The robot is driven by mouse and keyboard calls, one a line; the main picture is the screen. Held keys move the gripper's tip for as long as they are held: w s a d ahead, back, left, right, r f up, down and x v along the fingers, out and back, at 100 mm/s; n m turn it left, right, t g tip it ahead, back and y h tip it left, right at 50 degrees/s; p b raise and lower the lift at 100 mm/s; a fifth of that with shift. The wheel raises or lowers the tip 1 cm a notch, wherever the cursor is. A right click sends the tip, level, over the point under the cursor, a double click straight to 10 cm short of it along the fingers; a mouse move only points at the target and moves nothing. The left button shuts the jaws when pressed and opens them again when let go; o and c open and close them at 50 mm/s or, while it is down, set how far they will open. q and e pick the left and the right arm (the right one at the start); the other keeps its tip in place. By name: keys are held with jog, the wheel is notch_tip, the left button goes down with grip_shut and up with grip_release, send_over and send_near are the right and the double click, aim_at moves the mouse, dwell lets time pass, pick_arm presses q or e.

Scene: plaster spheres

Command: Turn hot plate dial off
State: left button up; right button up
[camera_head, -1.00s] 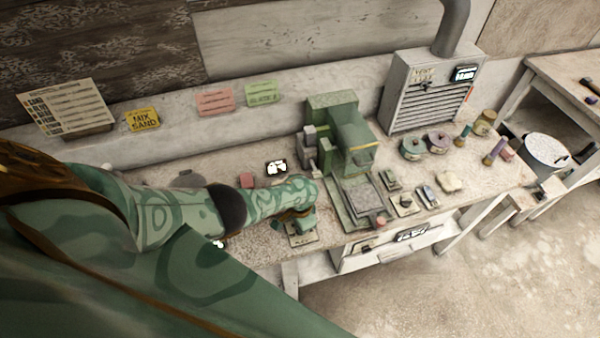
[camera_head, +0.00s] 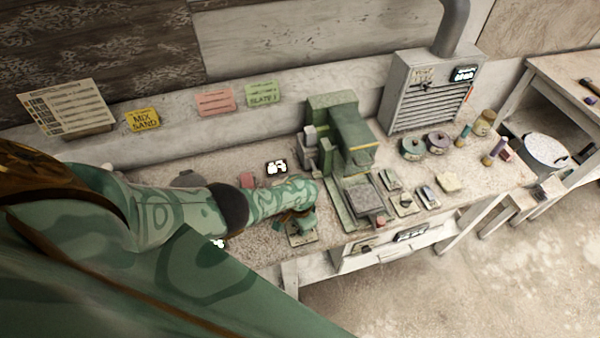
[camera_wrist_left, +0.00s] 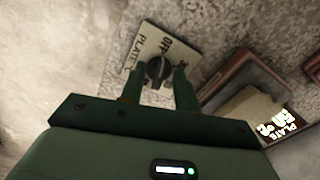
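The dial (camera_wrist_left: 158,70) is a dark round knob on a pale plate (camera_wrist_left: 150,44) lettered PLATE and OFF, seen in the left wrist view. My left gripper (camera_wrist_left: 159,76) has one finger on each side of the knob, with narrow gaps showing, so it looks open around it. I cannot tell whether either finger touches it. In the head view my left gripper (camera_head: 301,222) is over the dial's plate (camera_head: 302,240) at the bench's front edge and hides the knob. A display (camera_wrist_left: 279,128) reading PLATE and a temperature shows at the right of the wrist view. My right gripper is not in view.
A green machine (camera_head: 340,130) stands just right of my left gripper on the bench. Small switch plates (camera_head: 404,204) lie beyond it, and a grey vented box (camera_head: 428,92) stands at the back.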

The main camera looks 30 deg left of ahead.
pick_arm(q)
notch_tip(320, 180, up, 16)
jog(key=p, duration=1)
jog(key=shift+r, duration=0.15)
